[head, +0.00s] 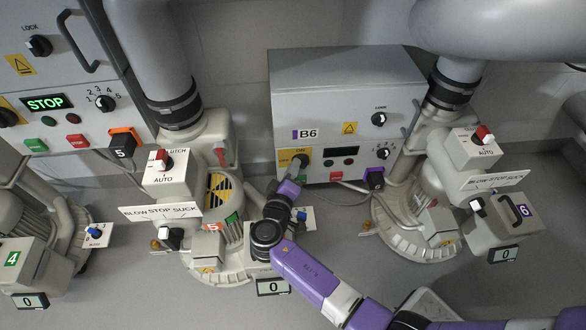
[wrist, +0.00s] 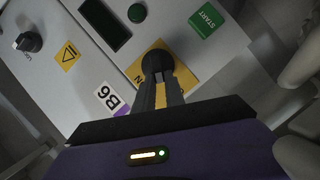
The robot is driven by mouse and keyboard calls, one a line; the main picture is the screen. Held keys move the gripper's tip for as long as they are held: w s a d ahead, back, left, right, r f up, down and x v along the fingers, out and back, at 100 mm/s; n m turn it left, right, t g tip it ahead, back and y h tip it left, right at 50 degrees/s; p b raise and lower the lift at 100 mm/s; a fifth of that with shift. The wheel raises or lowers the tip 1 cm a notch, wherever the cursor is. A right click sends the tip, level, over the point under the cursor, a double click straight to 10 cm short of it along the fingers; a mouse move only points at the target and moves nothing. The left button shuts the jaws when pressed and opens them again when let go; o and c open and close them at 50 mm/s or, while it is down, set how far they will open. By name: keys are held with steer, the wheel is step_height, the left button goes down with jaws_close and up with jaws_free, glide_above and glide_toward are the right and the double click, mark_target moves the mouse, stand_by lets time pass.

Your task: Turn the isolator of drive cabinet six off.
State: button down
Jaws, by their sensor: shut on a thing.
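The drive cabinet marked B6 (head: 345,90) is a grey box in the middle of the head view. Its isolator is a dark rotary knob on a yellow plate (head: 286,155) at the cabinet's lower left. In the wrist view the isolator knob (wrist: 157,60) shows its round dark top between my fingertips. My gripper (head: 298,168), also in the wrist view (wrist: 160,82), is shut on this knob. The fingers cover much of the plate; part of the ON lettering shows. The knob's exact pointing is hidden. The cabinet's display (wrist: 103,25) is dark.
Cabinet B6 also bears a lock knob (head: 379,119), a green START button (wrist: 205,20) and a purple plug (head: 375,178). Blower 5 (head: 205,190) stands close left of my arm, blower 6 (head: 430,200) to the right. Another cabinet (head: 60,75) at left shows a lit STOP.

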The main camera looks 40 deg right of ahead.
steer(key=c, duration=1.4)
jaws_free()
step_height(320, 180, up, 20)
steer(key=p, duration=0.9)
